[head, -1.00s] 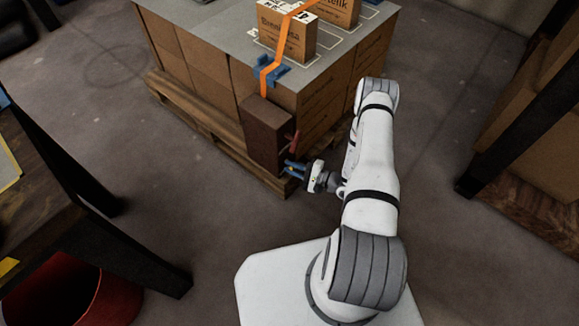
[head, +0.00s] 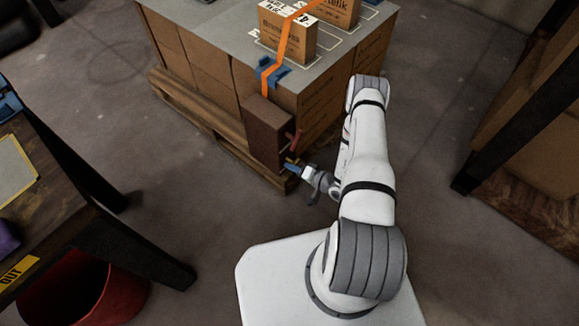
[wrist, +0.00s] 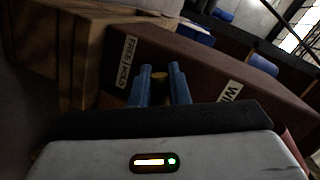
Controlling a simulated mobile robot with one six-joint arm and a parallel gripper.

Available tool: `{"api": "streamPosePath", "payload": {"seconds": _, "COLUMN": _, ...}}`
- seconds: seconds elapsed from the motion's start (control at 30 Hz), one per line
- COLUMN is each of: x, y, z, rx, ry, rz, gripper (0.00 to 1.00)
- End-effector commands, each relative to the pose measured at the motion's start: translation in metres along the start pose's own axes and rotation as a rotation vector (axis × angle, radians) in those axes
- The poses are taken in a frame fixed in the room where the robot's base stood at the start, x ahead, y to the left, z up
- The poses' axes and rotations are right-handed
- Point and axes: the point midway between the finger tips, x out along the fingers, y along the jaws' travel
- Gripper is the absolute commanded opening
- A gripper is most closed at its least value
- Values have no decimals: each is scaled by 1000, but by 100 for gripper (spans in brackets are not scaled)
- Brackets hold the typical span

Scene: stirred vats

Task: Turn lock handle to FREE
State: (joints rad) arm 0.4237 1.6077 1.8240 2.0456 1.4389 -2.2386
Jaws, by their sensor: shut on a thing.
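A dark brown box (head: 266,132) hangs at the near corner of the carton stack, with a red crank handle (head: 295,139) on its side. In the wrist view the brown box (wrist: 200,70) carries a white label reading FREE | HOLD (wrist: 128,62) and a second, partly hidden label starting WI. A small brass-yellow piece, seemingly the lock handle (wrist: 160,76), shows between the blue fingers of my gripper (wrist: 161,84). My gripper (head: 291,165) is shut on it at the box's lower end. The fingers hide most of this handle, so its exact setting cannot be read.
An orange strap (head: 287,40) runs from the box over the cartons through a blue corner piece (head: 271,73). The stack stands on a wooden pallet (head: 190,112). A workbench (head: 50,220) and red bin (head: 95,295) are at left. A dark post (head: 505,120) is at right.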

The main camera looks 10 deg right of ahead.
Motion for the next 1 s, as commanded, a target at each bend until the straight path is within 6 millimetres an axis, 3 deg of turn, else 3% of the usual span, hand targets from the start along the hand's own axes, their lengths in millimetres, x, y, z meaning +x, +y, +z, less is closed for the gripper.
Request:
{"api": "streamPosePath", "payload": {"seconds": 0.5, "x": 0, "y": 5, "z": -1, "rx": -302, "ry": 64, "rz": 64, "gripper": 0}}
{"api": "streamPosePath", "payload": {"seconds": 1.0, "x": 0, "y": 6, "z": -2, "rx": -353, "ry": 74, "rz": 71, "gripper": 0}}
